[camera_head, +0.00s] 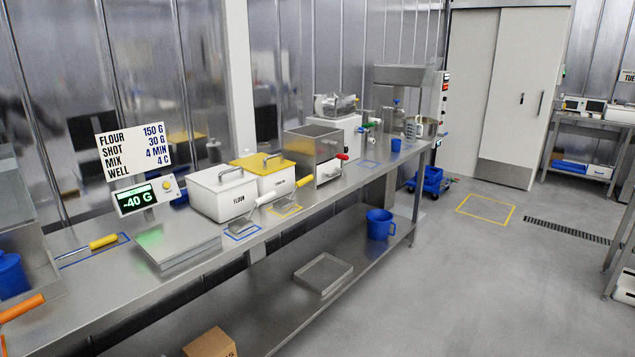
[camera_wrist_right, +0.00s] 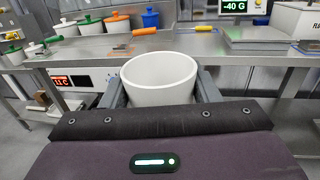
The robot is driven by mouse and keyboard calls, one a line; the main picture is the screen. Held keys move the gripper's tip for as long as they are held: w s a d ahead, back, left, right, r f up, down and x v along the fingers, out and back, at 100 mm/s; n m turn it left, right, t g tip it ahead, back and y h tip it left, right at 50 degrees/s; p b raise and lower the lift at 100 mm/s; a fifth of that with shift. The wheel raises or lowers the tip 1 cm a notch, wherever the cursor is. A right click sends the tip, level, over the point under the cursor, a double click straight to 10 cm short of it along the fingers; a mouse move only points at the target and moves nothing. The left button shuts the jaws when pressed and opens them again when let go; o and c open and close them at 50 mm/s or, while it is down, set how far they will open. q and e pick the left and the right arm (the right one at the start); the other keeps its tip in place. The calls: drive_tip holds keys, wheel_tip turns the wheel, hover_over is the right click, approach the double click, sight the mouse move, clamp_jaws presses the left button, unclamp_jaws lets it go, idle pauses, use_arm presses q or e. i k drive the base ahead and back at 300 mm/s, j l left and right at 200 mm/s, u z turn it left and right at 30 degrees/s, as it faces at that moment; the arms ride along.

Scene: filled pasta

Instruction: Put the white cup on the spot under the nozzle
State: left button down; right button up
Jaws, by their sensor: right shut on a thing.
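The white cup (camera_wrist_right: 158,85) fills the middle of the right wrist view, with its open rim up and a pale inside. My right gripper (camera_wrist_right: 160,92) is shut on it, with one grey finger on each side. The cup and my right gripper do not show in the head view. My left gripper is in neither view. A tall metal machine (camera_head: 405,76) stands at the far end of the bench in the head view. I cannot clearly make out a nozzle or the spot under it.
The steel bench (camera_head: 110,290) holds a scale (camera_head: 178,245), a white flour bin (camera_head: 223,193), a yellow-lidded bin (camera_head: 262,172) and a metal hopper (camera_head: 313,150). A blue cup (camera_head: 396,145) stands near its far end. The floor (camera_head: 450,280) to the right is mostly open.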

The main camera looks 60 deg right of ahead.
sight(368, 164)
drive_tip(key=l+z, duration=0.2)
drive_tip(key=z, duration=0.25)
drive_tip(key=i+l+z, duration=0.15)
drive_tip(key=z, duration=0.3)
drive_tip(key=i+l+z, duration=0.15)
drive_tip(key=z, duration=0.3)
drive_tip(key=i+l, duration=0.6)
drive_tip(key=i, duration=0.2)
drive_tip(key=i+l, duration=0.6)
drive_tip(key=i, duration=0.15)
drive_tip(key=i+l, duration=0.55)
drive_tip(key=i, duration=0.25)
drive_tip(key=i+l, duration=0.6)
drive_tip(key=i, duration=0.15)
